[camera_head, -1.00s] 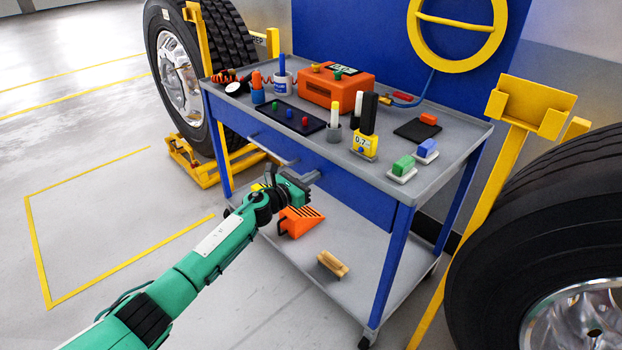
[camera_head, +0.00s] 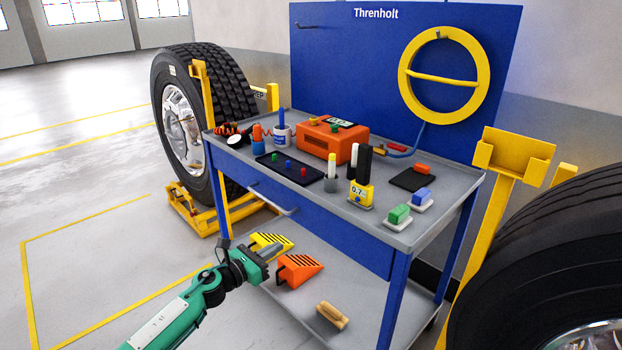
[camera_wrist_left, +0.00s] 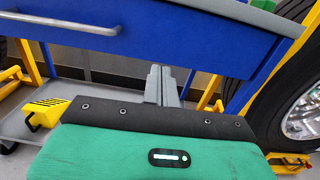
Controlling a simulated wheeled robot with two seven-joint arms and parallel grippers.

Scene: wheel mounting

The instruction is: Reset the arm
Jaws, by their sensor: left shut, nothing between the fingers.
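My left arm comes in from the bottom left in the head view. My left gripper (camera_head: 274,251) is shut and empty, in front of the workbench (camera_head: 395,245), below its drawer and over the lower shelf's near edge. In the left wrist view the closed grey fingers (camera_wrist_left: 161,85) point at the bench's blue drawer front. They look apart from it. My right gripper is not in view.
Yellow (camera_head: 270,243) and orange (camera_head: 298,270) wedges and a wooden-backed brush (camera_head: 331,315) lie on the lower shelf. Large wheels stand at left (camera_head: 185,125) and right (camera_head: 560,240). The bench top carries an orange case (camera_head: 331,139) and several small items. Floor at left is clear.

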